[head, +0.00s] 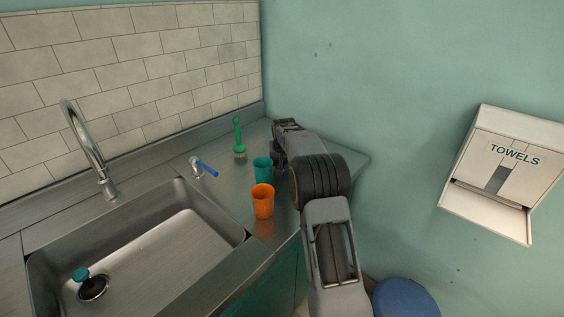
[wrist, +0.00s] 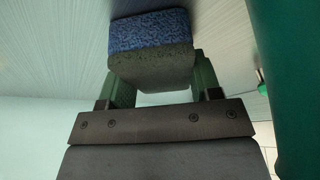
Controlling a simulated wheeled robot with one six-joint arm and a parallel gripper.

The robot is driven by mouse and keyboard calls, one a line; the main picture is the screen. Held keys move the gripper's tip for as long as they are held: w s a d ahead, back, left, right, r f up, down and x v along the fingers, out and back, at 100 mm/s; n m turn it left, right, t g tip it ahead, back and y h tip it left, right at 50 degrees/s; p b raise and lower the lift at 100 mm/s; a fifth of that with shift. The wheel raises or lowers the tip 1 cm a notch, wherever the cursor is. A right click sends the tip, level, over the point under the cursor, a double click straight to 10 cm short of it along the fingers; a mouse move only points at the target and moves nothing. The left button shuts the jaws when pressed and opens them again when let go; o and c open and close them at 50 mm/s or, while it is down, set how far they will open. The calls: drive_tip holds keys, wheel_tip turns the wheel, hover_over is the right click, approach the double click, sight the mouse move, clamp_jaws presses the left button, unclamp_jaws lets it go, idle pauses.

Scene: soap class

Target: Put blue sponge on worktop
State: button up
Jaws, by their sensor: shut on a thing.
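The blue sponge (wrist: 150,35) shows in the wrist view, with a blue face and a darker grey-green side. My gripper (wrist: 155,82) is shut on it, one finger at each side. The sponge is close to the metal worktop surface, but I cannot tell whether it touches it. In the head view my gripper (head: 279,140) is over the far right corner of the worktop (head: 215,195), and my arm hides the sponge there.
A teal cup (head: 262,168) and an orange cup (head: 263,203) stand near my arm. A sink (head: 150,250) with a tap (head: 85,145) is at left. A towel dispenser (head: 508,170) hangs on the right wall.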

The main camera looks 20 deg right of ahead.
drive_tip(key=o, duration=0.8)
drive_tip(key=shift+o, duration=0.2)
drive_tip(key=v, duration=1.2)
drive_tip(key=s+a+r+n, duration=0.1)
drive_tip(key=s+a+r, duration=0.1)
drive_tip(key=s+a, duration=0.4)
drive_tip(key=s+a+f+n, duration=0.1)
drive_tip(key=s+a+f, duration=0.2)
drive_tip(key=s, duration=0.5)
drive_tip(key=s+a+f+n+y, duration=0.1)
drive_tip(key=s+a+f, duration=0.2)
drive_tip(key=s, duration=0.6)
drive_tip(key=s+a+f+n+g, duration=0.1)
drive_tip(key=s+a+f, duration=0.2)
drive_tip(key=s, duration=0.6)
drive_tip(key=shift+s+y, duration=0.15)
drive_tip(key=shift+y, duration=0.25)
